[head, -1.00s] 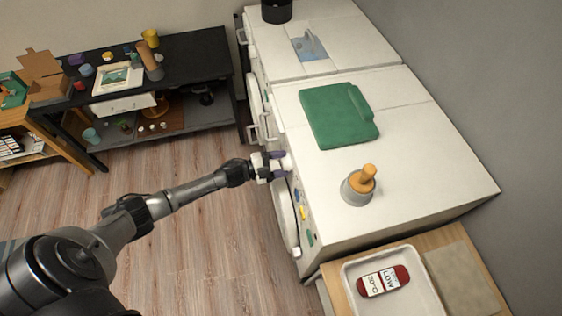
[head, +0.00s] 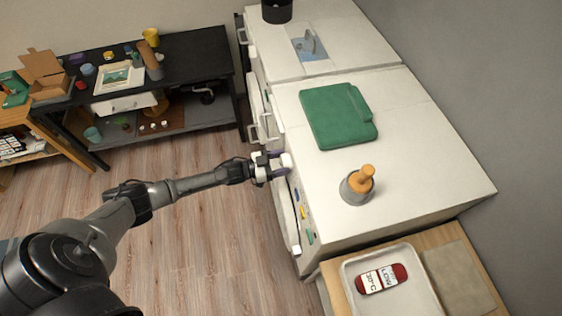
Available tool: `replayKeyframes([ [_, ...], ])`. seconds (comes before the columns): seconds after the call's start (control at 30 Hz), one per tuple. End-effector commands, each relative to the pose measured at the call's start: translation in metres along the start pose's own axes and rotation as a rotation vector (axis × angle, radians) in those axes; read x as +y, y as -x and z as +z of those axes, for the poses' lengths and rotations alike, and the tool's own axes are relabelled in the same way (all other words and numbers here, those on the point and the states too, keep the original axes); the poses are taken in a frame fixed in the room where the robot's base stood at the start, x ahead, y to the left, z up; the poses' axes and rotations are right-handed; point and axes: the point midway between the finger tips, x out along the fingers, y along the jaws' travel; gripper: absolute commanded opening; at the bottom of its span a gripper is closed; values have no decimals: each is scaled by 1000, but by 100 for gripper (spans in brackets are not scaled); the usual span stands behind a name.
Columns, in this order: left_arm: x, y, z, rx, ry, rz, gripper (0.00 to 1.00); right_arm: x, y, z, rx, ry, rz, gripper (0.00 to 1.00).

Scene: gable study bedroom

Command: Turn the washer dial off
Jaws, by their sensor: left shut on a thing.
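The white washer (head: 420,150) stands against the grey wall, with its front facing left. My left gripper (head: 283,166) is at the upper edge of that front, shut on a white knob-like part that looks like the washer dial (head: 287,159). The dial is mostly hidden by the fingers, so its setting cannot be read. Small blue, yellow and green parts show lower on the same front. My right gripper is not in view.
A green folded item (head: 338,116) and a grey pot with an orange handle (head: 357,185) are on the washer top. A tray (head: 350,268) holds a red-and-white labelled item (head: 381,278). A black shelf table (head: 190,55) stands at the back left. The wooden floor (head: 200,240) is clear.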

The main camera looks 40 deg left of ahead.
Motion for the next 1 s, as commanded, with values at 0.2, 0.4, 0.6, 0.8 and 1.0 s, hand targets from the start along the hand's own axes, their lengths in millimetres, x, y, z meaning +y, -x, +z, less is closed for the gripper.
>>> replayKeyframes([
  [0.2,-1,0,0,2,203,1,38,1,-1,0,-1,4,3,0],
  [0.4,-2,0,0,2,394,1,38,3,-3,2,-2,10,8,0],
  [0.6,-2,0,1,1,583,1,38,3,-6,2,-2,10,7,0],
  [0.8,-3,0,1,1,762,0,38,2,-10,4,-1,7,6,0],
  [1.0,-3,0,2,0,912,0,38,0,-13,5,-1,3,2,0],
])
